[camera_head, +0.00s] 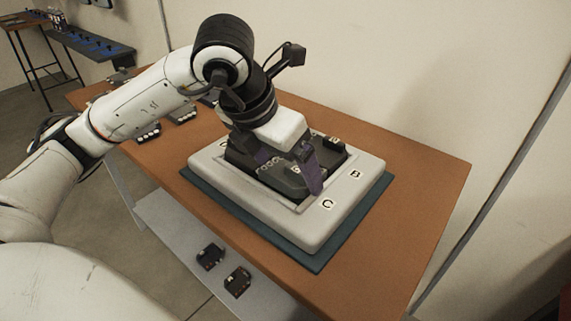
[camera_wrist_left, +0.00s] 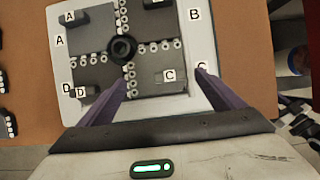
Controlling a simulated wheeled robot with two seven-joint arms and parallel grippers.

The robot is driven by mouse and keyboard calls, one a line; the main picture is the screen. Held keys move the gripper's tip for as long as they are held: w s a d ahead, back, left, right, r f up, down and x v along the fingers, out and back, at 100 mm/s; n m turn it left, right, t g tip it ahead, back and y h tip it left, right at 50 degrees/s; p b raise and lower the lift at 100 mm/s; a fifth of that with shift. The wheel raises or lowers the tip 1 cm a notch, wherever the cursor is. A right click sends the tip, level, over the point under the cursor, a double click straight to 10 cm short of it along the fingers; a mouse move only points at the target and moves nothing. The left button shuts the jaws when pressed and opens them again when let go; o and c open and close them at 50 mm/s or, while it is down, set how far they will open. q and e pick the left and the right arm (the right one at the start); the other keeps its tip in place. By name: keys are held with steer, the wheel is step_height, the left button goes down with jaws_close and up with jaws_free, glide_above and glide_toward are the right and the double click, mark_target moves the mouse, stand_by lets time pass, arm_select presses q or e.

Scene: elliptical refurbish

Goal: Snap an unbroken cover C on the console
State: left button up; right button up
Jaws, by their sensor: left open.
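The pale console (camera_head: 225,185) lies on a teal mat (camera_head: 325,262) on the brown table, with letters on its rim. In the left wrist view the console (camera_wrist_left: 195,45) shows grey quarter covers around a dark central knob (camera_wrist_left: 122,48). Cover C (camera_wrist_left: 170,78) lies in the quarter beside the rim letter C, looking flat and whole; whether it is snapped down I cannot tell. My left gripper (camera_wrist_left: 161,80) is open, its purple fingers on either side of cover C. In the head view the left gripper (camera_head: 290,174) is low over the console and partly hides the covers.
Spare covers (camera_head: 180,115) lie on the table left of the console, partly behind my left arm. Two dark pieces (camera_head: 210,256) (camera_head: 237,282) are on the low grey shelf (camera_head: 180,235). A far bench (camera_head: 90,43) holds blue items. The table right of the console is clear.

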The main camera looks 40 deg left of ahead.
arm_select(q)
steer(key=shift+s+a, duration=0.15)
steer(key=shift+a, duration=0.15)
steer(key=p+v, duration=0.2)
steer(key=v, duration=0.8)
steer(key=shift+d, duration=0.25)
steer(key=shift+r, duration=0.15)
